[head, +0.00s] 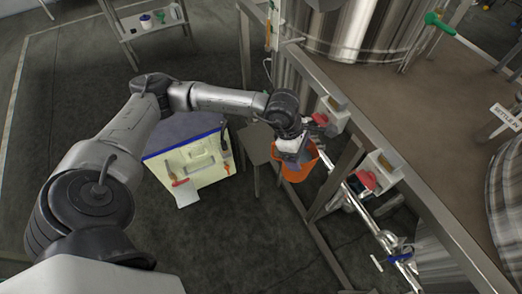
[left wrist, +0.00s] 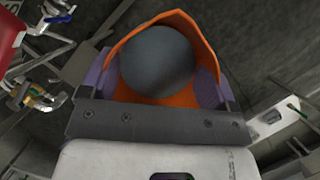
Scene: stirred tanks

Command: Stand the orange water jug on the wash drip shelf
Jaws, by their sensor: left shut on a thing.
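The orange water jug (head: 302,168) is in my left gripper (head: 293,154), beside the metal frame of the tanks. In the left wrist view the jug (left wrist: 190,28) has an open top with a round dark grey area inside. The purple-grey finger pads stand on both sides of it, and the gripper is shut on the jug. Its base is hidden in both views. A small grey shelf on legs (head: 257,142) stands just left of the jug; I cannot tell for sure that it is the wash drip shelf. My right gripper is not in view.
A white and blue cabinet (head: 190,162) stands left of the grey shelf. Pipes with red-handled valves (head: 366,181) run along the metal frame (head: 420,200) on the right. A steel tank (head: 345,30) rises behind. A metal rack (head: 150,25) stands at the back left.

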